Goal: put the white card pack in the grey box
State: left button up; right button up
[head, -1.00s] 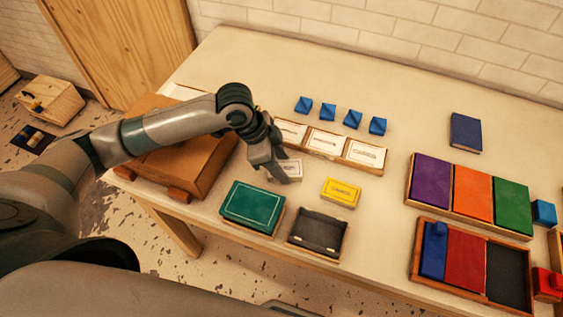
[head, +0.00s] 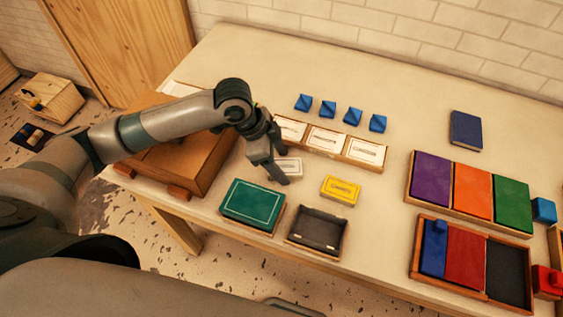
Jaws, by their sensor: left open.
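The white card pack (head: 291,167) lies on the table, partly hidden behind my left gripper. My left gripper (head: 281,178) is open and points down at the pack's left side; I cannot tell whether its fingers are around the pack or touching it. The grey box (head: 316,230) is the open, dark grey tray with a light wooden outside near the table's front edge. It looks empty and lies in front of the pack, a little to the right. My right gripper is not in view.
A green box (head: 252,205) stands left of the grey box, and a yellow pack (head: 341,190) lies behind it. A wooden tray with white cards (head: 327,141) and several blue blocks (head: 328,109) are farther back. A brown case (head: 185,160) is at left. Coloured trays (head: 431,180) fill the right.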

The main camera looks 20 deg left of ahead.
pick_arm(q)
jog(key=b+v, duration=0.1)
jog(key=v, duration=1)
jog(key=shift+r+b, duration=0.15)
jog(key=shift+b, duration=0.25)
jog(key=shift+a, duration=0.1)
